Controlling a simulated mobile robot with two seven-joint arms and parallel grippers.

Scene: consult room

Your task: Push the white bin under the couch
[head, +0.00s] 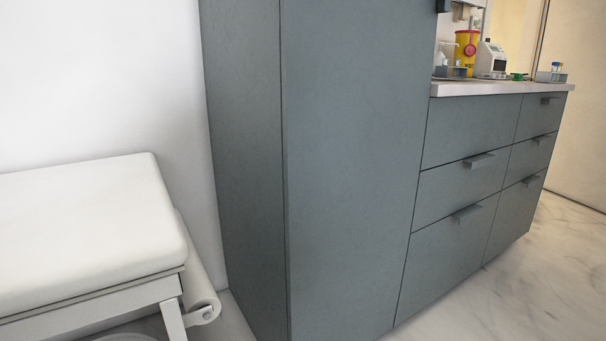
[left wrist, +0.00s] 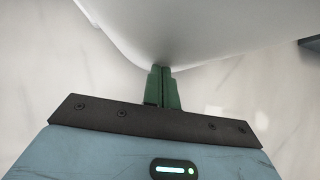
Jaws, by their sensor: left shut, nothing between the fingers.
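The white couch (head: 80,230) stands at the left in the head view, with a padded top and a white metal frame. Below it, at the bottom edge, a pale curved rim (head: 125,337) just shows and looks like the top of the white bin. In the left wrist view a smooth white rounded body, which looks like the bin (left wrist: 190,30), fills the top. My left gripper (left wrist: 164,72) is shut, its green fingertips together at the bin's lower edge. They touch it or nearly so; I cannot tell which. My right gripper is not in view.
A paper roll (head: 199,290) hangs at the couch's end. A tall grey-blue cabinet (head: 345,170) stands close beside it. A drawer unit (head: 480,165) with small items on top continues to the right. Pale marble floor (head: 530,290) is clear at the lower right.

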